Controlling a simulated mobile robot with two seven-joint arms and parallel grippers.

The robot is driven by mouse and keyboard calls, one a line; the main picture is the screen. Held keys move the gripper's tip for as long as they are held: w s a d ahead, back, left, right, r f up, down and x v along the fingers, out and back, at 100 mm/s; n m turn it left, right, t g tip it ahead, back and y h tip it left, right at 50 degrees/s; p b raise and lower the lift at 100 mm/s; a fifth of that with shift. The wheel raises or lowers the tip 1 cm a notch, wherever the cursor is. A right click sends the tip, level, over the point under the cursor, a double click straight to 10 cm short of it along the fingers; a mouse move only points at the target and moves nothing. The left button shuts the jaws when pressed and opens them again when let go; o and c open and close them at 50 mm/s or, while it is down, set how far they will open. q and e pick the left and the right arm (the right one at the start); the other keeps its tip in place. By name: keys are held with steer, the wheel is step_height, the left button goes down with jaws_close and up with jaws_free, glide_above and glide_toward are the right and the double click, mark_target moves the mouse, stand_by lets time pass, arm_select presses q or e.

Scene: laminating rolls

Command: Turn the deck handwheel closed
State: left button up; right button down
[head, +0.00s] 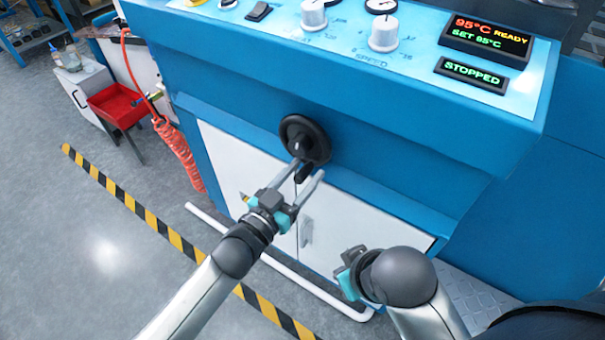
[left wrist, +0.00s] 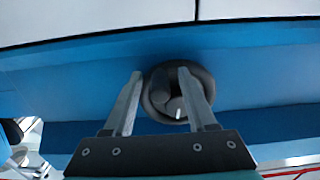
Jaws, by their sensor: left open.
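The deck handwheel (head: 306,137) is a black round wheel with a crank handle (head: 304,172) on the blue front of the machine. It also shows in the left wrist view (left wrist: 153,83), straight ahead between and behind the fingers. My left gripper (head: 308,172) is open, its two fingers pointing at the wheel's lower part, with the handle between or just beyond the tips. I cannot tell whether the fingers touch it. In the left wrist view my left gripper (left wrist: 158,73) spans the wheel's middle. My right gripper (head: 345,268) is low at the centre, its fingers mostly hidden.
The control panel (head: 350,45) above has knobs and displays reading 95°C READY and STOPPED. White cabinet doors (head: 335,230) lie below the wheel, with a white floor rail (head: 285,268) in front. A red bin (head: 117,104) and coiled orange hose (head: 180,150) are at left. The grey floor at left is open.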

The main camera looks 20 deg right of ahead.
arm_select(q)
jaws_close()
stand_by(0.3)
